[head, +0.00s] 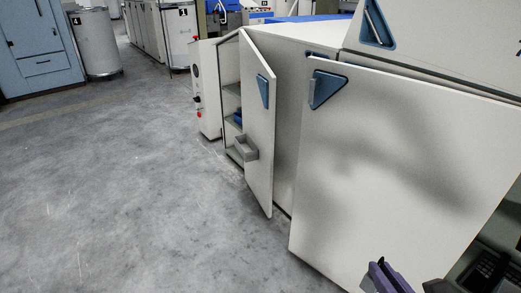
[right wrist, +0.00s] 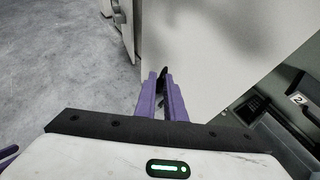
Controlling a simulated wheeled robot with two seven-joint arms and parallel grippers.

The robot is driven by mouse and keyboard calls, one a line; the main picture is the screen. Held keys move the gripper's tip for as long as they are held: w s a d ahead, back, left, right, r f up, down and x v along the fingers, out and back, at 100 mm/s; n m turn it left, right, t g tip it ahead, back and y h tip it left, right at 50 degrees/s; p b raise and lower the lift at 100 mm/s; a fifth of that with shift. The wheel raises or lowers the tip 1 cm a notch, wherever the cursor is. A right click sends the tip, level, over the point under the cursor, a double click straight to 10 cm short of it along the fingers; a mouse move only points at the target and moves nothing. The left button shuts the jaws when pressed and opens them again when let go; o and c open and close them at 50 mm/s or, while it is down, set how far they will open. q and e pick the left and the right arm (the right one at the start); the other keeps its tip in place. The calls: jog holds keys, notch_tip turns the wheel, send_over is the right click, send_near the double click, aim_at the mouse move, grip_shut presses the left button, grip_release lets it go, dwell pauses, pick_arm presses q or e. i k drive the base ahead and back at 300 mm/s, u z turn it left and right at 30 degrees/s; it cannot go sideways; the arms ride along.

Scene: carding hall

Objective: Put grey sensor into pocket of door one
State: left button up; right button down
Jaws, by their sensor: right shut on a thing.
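My right gripper (head: 383,277), with purple fingers, is at the bottom right of the head view, in front of the lower part of the large near door (head: 410,165). It also shows in the right wrist view (right wrist: 162,92), shut on a small dark thing (right wrist: 164,73) mostly hidden between the fingers; I cannot tell whether this is the grey sensor. A grey open-topped pocket (head: 250,153) sits low on the narrower swung-open door (head: 260,110) farther left. I cannot read a door number on either door.
Behind the far door is a cabinet opening with shelves (head: 231,90). Right of the near door is a dark compartment (head: 487,272), with a plate marked 2 (right wrist: 298,99) in the wrist view. The grey floor (head: 120,190) on the left is clear. Cans (head: 95,42) stand at the back.

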aim_at(246, 151)
jog(key=u, duration=1)
jog(key=i, duration=1.55)
jog(key=u, duration=0.2)
jog(key=i, duration=1.65)
jog(key=z, duration=1.4)
jog(key=i, duration=0.45)
jog(key=z, duration=0.35)
